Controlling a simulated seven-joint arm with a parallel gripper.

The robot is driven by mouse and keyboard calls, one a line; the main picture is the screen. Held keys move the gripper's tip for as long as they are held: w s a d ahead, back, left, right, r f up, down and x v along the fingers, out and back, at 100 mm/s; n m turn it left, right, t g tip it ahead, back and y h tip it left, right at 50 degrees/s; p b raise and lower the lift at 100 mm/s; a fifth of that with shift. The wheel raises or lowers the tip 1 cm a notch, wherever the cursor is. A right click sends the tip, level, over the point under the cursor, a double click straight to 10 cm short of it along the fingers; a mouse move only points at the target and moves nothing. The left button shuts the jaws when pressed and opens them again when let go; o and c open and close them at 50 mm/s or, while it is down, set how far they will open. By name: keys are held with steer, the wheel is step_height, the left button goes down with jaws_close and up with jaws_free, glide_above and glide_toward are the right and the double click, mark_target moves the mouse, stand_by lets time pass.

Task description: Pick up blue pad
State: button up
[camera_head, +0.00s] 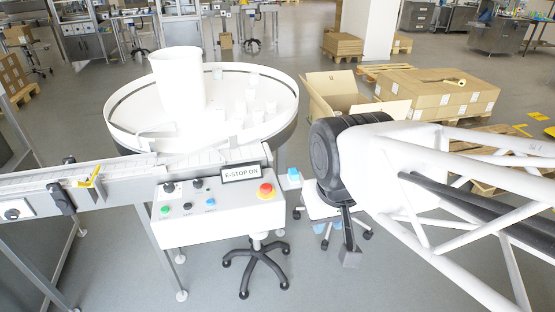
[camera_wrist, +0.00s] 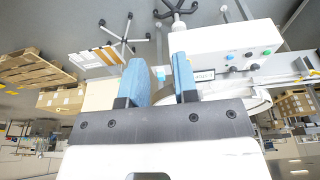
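My gripper (camera_wrist: 158,62) is open in the wrist view, with two blue-grey fingers apart. A small light-blue piece (camera_wrist: 160,74), possibly the blue pad, shows in the gap between them, beyond the fingers and apparently not held. My arm comes in from the right in the head view, and the fingers cannot be made out clearly there.
The white control panel (camera_head: 215,212) has buttons and a red emergency stop (camera_head: 266,191). A round white feeder bowl (camera_head: 288,112) and a conveyor (camera_head: 110,172) stand behind it. A stool base (camera_head: 256,262) is below. Cardboard boxes (camera_head: 440,92) stand behind my arm.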

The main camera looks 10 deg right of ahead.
steer(key=o, duration=0.9)
steer(key=shift+o, duration=0.2)
steer(key=m+g, duration=0.3)
steer(key=m, duration=1.5)
glide_above(295, 170)
steer(key=f, duration=1.4)
steer(key=shift+s+a, duration=0.15)
steer(key=shift+s, duration=0.15)
steer(key=shift+w+f, duration=0.2)
steer(key=shift+f, duration=0.05)
